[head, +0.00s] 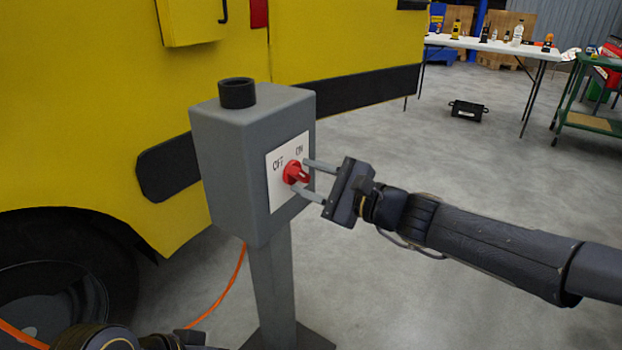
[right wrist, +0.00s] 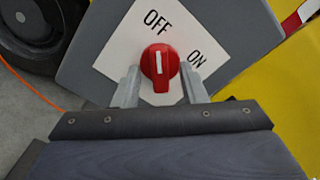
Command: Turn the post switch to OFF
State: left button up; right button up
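The post switch is a red knob (head: 295,173) on a white plate (head: 273,190), on the face of a grey box (head: 232,150) atop a post. The plate reads OFF at left and ON at right in the head view. In the right wrist view the knob (right wrist: 160,70) has a white line running up the picture toward OFF. My right gripper (head: 306,178) is open, its two fingers on either side of the knob. Whether they touch it I cannot tell. In the right wrist view the gripper (right wrist: 160,88) shows small gaps beside the knob.
A yellow vehicle (head: 90,90) with a dark wheel (head: 60,275) stands close behind and left of the post. An orange hose (head: 225,295) runs behind it. A white table (head: 490,44) with bottles and a green cart (head: 590,122) stand far right. Floor between is mostly clear.

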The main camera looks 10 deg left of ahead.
jog(key=p+v, duration=0.1)
jog(key=v, duration=0.6)
jog(key=shift+d, duration=0.35)
jog(key=shift+s, duration=0.1)
jog(key=s+d+f+n+h, duration=0.6)
jog(key=s+d+f+h, duration=0.15)
jog(key=s+d, duration=0.6)
jog(key=s+d+f+n+h, duration=0.55)
jog(key=s+d+f, duration=0.35)
jog(key=s+d, duration=0.4)
notch_tip(320, 180, up, 37)
jog(key=w+p, duration=0.1)
jog(key=p, duration=3.5)
jog(key=shift+d+f+g+p, duration=0.15)
jog(key=shift+d+g+p, duration=0.15)
jog(key=shift+p, duration=0.05)
